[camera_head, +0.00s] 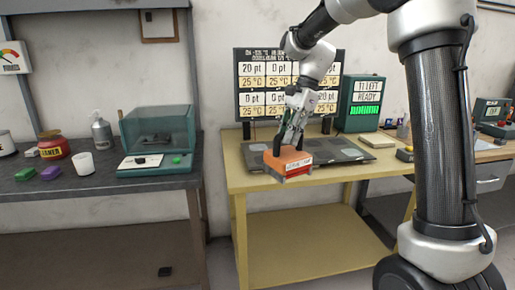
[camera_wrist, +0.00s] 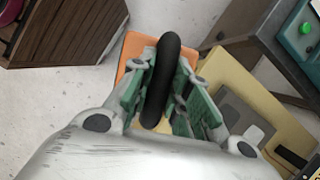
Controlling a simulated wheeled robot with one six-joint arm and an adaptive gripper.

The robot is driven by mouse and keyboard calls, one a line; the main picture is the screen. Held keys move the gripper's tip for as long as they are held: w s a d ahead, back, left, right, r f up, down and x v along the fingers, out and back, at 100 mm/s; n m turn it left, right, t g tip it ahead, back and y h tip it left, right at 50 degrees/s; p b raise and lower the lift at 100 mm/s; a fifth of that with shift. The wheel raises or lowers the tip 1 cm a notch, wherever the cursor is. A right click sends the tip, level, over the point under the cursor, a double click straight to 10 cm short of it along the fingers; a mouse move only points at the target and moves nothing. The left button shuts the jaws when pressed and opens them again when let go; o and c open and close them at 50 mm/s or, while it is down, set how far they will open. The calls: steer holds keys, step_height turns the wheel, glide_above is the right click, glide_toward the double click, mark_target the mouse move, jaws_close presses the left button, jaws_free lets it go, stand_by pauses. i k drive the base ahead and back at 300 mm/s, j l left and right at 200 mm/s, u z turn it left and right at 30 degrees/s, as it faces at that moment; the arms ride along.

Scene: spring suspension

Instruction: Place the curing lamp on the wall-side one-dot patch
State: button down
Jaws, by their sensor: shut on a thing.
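The curing lamp (camera_head: 287,164) is an orange block with a pale label on its front. In the wrist view its orange body (camera_wrist: 132,58) shows behind a thick black handle (camera_wrist: 160,95). My gripper (camera_head: 290,138) is shut on the handle, with the green-padded fingers (camera_wrist: 163,98) on both sides of it. The lamp hangs at the front edge of the yellow table, seemingly above its top. A dark mat (camera_head: 325,148) with grey patches lies behind it on the table. The lamp hides the mat's front left part. I cannot read dots on the patches.
The yellow table (camera_head: 245,182) has a display board (camera_head: 252,70) and a green "READY" box (camera_head: 361,97) at its back. A beige block (camera_head: 377,140) lies right of the mat. A dark bench (camera_head: 108,180) with a teal-lidded machine (camera_head: 157,135) stands left, across a gap.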

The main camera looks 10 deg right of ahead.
mark_target(259, 147)
steer(key=i, duration=1.4)
